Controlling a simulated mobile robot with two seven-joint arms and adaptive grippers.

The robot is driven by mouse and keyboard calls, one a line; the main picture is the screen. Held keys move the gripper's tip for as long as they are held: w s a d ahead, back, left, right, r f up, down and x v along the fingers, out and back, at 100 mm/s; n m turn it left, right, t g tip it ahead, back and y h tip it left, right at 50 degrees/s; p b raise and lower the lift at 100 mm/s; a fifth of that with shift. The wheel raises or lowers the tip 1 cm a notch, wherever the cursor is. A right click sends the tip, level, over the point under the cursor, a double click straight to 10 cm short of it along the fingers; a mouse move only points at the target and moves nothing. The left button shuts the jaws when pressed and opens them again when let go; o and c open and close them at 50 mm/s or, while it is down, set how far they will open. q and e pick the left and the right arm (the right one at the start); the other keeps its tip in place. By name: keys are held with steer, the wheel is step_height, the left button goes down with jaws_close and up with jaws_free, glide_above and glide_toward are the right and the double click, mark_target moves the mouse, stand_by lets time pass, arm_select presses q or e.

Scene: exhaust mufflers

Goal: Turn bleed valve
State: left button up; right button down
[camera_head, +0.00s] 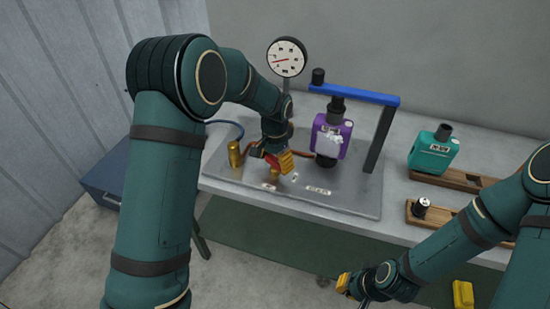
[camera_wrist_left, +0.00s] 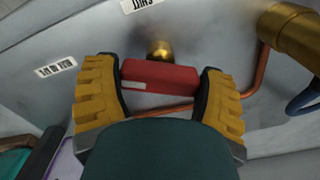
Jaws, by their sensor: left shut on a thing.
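The bleed valve has a red handle (camera_head: 271,160) above a brass body (camera_head: 274,174) on the grey plate (camera_head: 350,204). In the left wrist view the red handle (camera_wrist_left: 160,76) lies crosswise between the yellow fingers, with a round brass part (camera_wrist_left: 160,49) behind it. My left gripper (camera_head: 272,157) is shut on this handle, with a finger at each end; it also shows in the left wrist view (camera_wrist_left: 158,68). My right gripper (camera_head: 350,287) hangs low in front of the bench, away from the valve; its jaw opening is unclear.
A dial gauge (camera_head: 287,57), a brass cylinder (camera_head: 235,154) and a purple bottle (camera_head: 324,138) under a blue bar (camera_head: 362,94) stand around the valve. A teal bottle (camera_head: 430,152) is at the right. Copper tubing (camera_wrist_left: 262,75) runs close by. The plate's front right is clear.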

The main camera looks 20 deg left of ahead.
mark_target(275, 159)
arm_select(q)
steer(key=n+p, duration=0.1)
steer(key=n, duration=0.4)
steer(key=shift+r, duration=0.1)
stand_by(0.7)
steer(key=o, duration=1.1)
step_height(275, 159, up, 12)
